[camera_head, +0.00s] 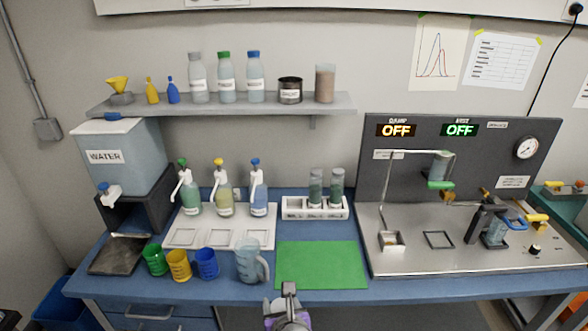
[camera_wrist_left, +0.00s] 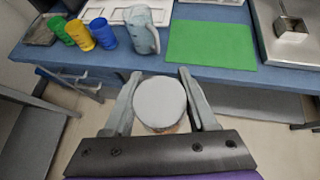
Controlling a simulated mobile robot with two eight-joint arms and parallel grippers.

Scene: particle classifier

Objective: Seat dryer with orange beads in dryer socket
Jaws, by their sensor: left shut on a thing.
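My left gripper (camera_wrist_left: 158,76) is shut on a cylinder with a round pale grey top (camera_wrist_left: 160,101). A strip of tan-brown shows at its lower edge, so it may be the dryer with orange beads; its contents are mostly hidden. In the head view, my left gripper (camera_head: 289,288) is at the bottom, just in front of the bench edge below the green mat. A clear cylinder with a green lower end (camera_head: 440,167) is on the grey panel at right. I cannot tell which fixture is the dryer socket. My right gripper is not in view.
The green mat (camera_head: 320,265) is bare. A white rack (camera_head: 315,208) behind it holds two dark-green-filled cylinders. A jug (camera_head: 250,262) and coloured cups stand left. The steel platform (camera_head: 410,262) at right carries a thin frame and a clamp stand (camera_head: 487,220).

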